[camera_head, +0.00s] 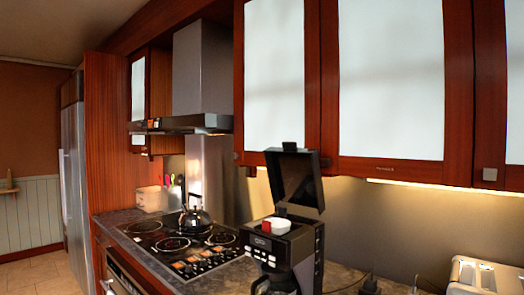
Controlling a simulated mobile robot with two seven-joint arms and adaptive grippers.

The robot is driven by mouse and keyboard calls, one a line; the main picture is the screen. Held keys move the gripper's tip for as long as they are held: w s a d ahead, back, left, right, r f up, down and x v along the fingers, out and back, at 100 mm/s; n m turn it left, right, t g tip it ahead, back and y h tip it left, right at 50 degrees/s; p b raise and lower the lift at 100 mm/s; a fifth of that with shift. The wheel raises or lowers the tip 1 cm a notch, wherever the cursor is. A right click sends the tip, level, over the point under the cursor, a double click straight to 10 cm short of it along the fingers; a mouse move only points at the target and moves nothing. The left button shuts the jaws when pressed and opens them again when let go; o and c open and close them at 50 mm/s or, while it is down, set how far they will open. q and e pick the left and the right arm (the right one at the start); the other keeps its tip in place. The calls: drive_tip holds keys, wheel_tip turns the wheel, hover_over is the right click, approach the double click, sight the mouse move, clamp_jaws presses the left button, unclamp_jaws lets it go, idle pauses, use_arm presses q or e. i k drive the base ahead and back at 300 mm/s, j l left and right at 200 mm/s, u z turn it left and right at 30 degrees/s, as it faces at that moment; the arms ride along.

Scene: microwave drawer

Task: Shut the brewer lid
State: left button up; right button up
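The brewer (285,245) is a black coffee maker on the counter, right of the cooktop. Its black lid (293,178) stands raised, tilted up from the back of the machine, in front of the wall cabinets. A white basket (281,226) shows in the open top, with a small red part (266,227) beside it. A dark carafe (273,287) sits low at the front, partly cut off by the lower edge of the picture. Neither of my grippers is in view.
A kettle (195,215) stands on the black cooktop (170,246) to the left. A white toaster (484,276) is at the lower right. Wall cabinets (390,80) hang above the brewer, close to the raised lid.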

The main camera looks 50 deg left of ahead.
sight(294, 174)
drive_tip(key=u, duration=1.3)
